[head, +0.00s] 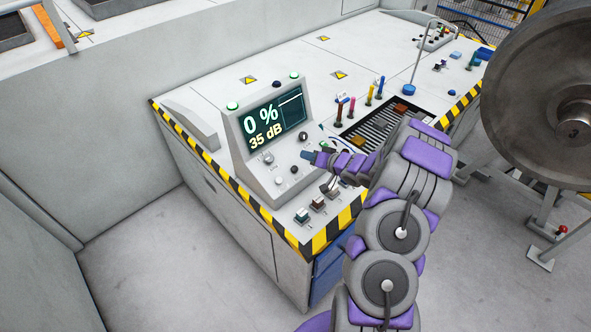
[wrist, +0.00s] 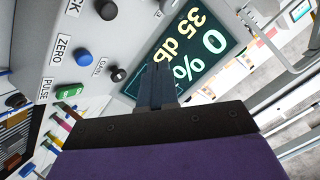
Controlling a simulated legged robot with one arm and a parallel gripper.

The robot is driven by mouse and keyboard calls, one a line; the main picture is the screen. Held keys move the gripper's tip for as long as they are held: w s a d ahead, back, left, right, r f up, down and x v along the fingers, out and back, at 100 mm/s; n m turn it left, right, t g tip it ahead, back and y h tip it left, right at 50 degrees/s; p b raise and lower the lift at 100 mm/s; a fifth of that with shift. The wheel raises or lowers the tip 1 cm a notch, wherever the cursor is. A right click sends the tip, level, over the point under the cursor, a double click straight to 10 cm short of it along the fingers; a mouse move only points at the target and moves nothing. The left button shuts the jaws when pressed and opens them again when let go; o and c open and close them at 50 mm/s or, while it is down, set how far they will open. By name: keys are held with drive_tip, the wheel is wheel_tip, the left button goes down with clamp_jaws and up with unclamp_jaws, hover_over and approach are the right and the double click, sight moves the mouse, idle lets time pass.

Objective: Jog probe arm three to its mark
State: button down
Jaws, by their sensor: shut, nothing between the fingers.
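The control console (head: 262,160) stands on the grey bench, its screen (head: 275,118) reading "0 %" and "35 dB". The screen also shows in the wrist view (wrist: 190,40). My gripper (head: 306,155) is shut and empty, in front of the console's lower right panel. In the wrist view my shut fingers (wrist: 157,72) overlap the screen's lower edge; I cannot tell whether they touch anything. Beside them are a black GAIN knob (wrist: 117,74), a blue ZERO button (wrist: 83,57) and a green PULSE button (wrist: 70,91). I cannot identify probe arm three in either view.
Several small switches (head: 317,203) sit on the bench's front corner, behind a yellow and black striped edge (head: 320,238). A dark slotted tray (head: 378,132) and coloured upright markers (head: 369,95) lie to the right. A large steel wheel (head: 535,95) stands at the right. The floor at left is clear.

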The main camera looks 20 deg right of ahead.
sight(294, 169)
drive_tip(key=shift+w+a+f+b, duration=0.2)
drive_tip(key=shift+w+f+b, duration=0.35)
drive_tip(key=shift+f+b, duration=0.55)
drive_tip(key=shift+w+a+f+b, duration=0.2)
drive_tip(key=shift+w+f+b, duration=0.4)
drive_tip(key=shift+f, duration=0.8)
drive_tip(key=shift+w+a+f+b, duration=0.2)
drive_tip(key=shift+w+f+b, duration=0.3)
drive_tip(key=shift+f+b, duration=0.6)
